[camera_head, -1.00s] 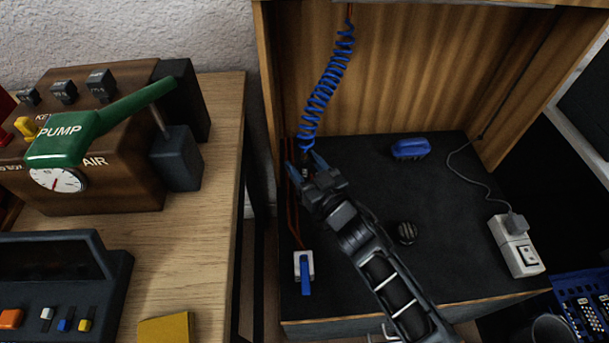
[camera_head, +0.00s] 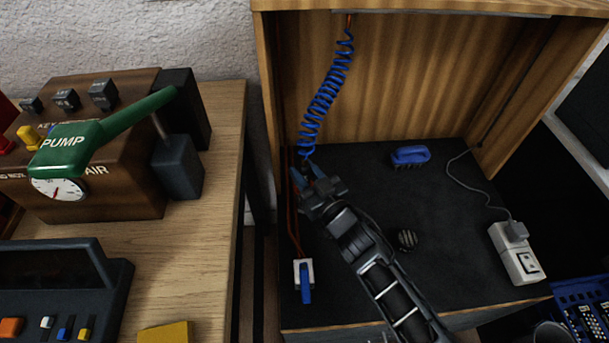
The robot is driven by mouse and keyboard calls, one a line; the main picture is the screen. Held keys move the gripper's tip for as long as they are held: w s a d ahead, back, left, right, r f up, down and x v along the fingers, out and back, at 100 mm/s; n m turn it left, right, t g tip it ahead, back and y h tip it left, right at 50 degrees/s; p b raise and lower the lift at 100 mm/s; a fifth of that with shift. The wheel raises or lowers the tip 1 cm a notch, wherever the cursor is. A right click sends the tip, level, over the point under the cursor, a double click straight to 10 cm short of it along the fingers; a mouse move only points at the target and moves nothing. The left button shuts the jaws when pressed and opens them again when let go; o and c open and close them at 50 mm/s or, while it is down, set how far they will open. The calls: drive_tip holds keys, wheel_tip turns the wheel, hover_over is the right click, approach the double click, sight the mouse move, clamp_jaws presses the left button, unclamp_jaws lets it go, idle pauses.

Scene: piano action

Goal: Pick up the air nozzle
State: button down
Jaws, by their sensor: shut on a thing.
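The air nozzle (camera_head: 307,166) is a small dark piece at the lower end of a blue coiled hose (camera_head: 325,95). The hose hangs from the top of the wooden cabinet, near its left side. The fingers and wrist hide most of the nozzle.
A blue brush (camera_head: 410,155), a small dark ribbed round object (camera_head: 407,239) and a white power strip (camera_head: 516,252) lie on the cabinet's dark floor (camera_head: 370,185). A blue-handled valve (camera_head: 304,278) sits front left. The wooden table (camera_head: 215,240) holds the pump box (camera_head: 110,190).

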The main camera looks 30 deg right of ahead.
wheel_tip(320, 180, up, 10)
drive_tip(key=p, duration=0.7)
drive_tip(key=shift+f, duration=0.15)
